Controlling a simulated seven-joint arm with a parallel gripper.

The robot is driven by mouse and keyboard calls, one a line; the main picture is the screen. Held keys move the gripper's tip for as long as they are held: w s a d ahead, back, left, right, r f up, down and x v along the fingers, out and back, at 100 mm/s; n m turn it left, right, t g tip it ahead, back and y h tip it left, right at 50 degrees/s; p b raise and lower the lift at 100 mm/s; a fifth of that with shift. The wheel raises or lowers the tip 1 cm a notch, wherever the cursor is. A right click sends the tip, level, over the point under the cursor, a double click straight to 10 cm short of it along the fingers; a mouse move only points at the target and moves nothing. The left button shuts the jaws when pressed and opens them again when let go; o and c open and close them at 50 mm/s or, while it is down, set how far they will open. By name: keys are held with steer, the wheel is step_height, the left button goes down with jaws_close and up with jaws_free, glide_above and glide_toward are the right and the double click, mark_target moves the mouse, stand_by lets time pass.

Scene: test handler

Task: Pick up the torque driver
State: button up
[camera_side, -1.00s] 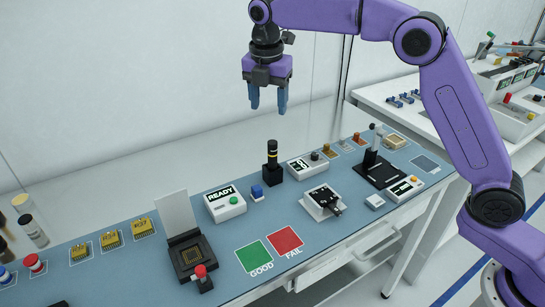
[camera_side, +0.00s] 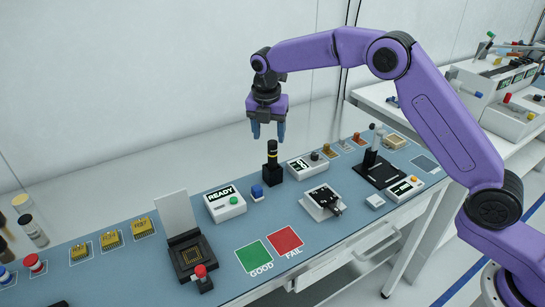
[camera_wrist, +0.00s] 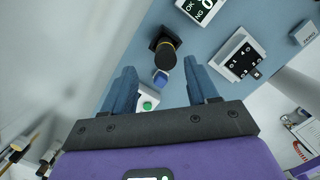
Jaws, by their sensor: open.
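The torque driver (camera_side: 272,153) is a black upright cylinder with yellow bands, standing in a black block holder (camera_side: 272,174) on the blue bench mat. In the wrist view the torque driver (camera_wrist: 167,54) shows beyond the fingertips, slightly above the gap between them. My gripper (camera_side: 268,131) has blue fingers, apart and empty, pointing down just above the driver's top in the side view. In the wrist view my gripper (camera_wrist: 161,82) has one finger on each side of the gap. The side view does not show clearly how far the fingertips are from the driver.
A READY box (camera_side: 224,203) and a blue block (camera_side: 257,192) stand left of the holder. A display box (camera_side: 307,165) stands close on its right. A socket with a raised lid (camera_side: 190,252) and green and red pads (camera_side: 270,248) lie nearer the front.

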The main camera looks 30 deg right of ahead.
mark_target(272, 142)
steer(key=shift+w+d+f, duration=0.1)
steer(key=shift+d+f, duration=0.15)
steer(key=shift+f, duration=0.8)
steer(key=shift+d+f, duration=0.2)
steer(key=shift+f, duration=0.85)
steer(key=shift+w+d+f, duration=0.1)
steer(key=shift+d+f, duration=0.15)
steer(key=shift+f, duration=0.8)
jaws_close()
